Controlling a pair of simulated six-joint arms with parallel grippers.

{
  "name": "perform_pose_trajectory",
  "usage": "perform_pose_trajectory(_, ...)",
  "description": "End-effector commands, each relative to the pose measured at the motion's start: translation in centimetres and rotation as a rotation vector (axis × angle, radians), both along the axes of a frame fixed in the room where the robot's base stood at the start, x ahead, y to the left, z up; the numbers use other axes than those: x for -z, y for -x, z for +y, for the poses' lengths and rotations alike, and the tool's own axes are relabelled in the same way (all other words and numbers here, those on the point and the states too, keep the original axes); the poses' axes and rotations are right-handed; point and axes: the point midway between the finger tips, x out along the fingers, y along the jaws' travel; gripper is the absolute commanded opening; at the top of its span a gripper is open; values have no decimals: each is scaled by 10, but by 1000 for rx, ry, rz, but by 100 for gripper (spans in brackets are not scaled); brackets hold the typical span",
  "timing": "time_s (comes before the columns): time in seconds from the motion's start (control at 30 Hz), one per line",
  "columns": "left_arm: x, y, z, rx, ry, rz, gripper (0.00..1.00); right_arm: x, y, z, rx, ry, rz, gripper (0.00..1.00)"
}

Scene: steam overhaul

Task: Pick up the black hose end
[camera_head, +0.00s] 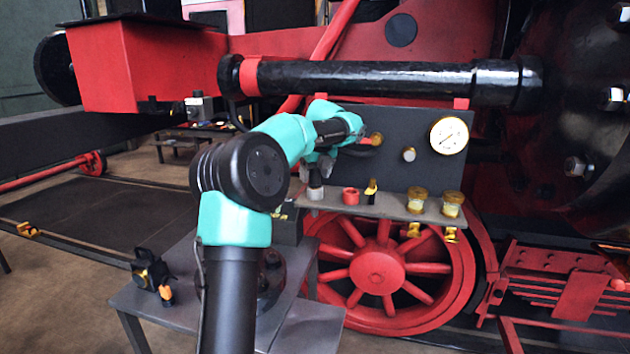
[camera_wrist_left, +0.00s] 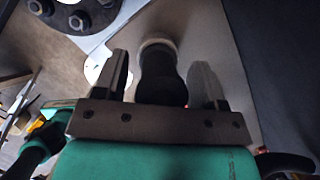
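A black, upright piece with a pale ring at its base (camera_head: 315,189) stands on the shelf below the dark panel; it may be the black hose end, but I cannot tell for sure. It also shows in the left wrist view (camera_wrist_left: 160,75), with the pale ring at its far end. My left gripper (camera_head: 318,168) points down over it. Its two fingers (camera_wrist_left: 162,84) are apart, one on each side of the black piece, with a gap visible on both sides. The wrist and fingers partly hide the piece in the head view. My right gripper is in neither view.
On the shelf (camera_head: 395,212) stand a red cup (camera_head: 351,195), a yellow-and-black piece (camera_head: 371,189) and two brass-rimmed cups (camera_head: 417,201). The dark panel (camera_head: 400,170) with a gauge (camera_head: 449,135) rises behind. A thick black pipe (camera_head: 390,80) runs above it.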

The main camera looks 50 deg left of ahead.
Motion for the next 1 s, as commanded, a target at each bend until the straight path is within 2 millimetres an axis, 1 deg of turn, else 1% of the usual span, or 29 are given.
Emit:
perform_pose_trajectory(0.03,0,0,0,0,0,0,60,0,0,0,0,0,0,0)
perform_pose_trajectory(0.07,0,0,0,0,0,0,57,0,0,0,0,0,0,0)
perform_pose_trajectory(0.57,0,0,0,0,0,0,9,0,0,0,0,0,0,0)
perform_pose_trajectory(0.87,-2,0,0,0,-1,-1,8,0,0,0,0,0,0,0)
perform_pose_trajectory(1.0,-9,0,0,0,-1,-3,8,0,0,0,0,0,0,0)
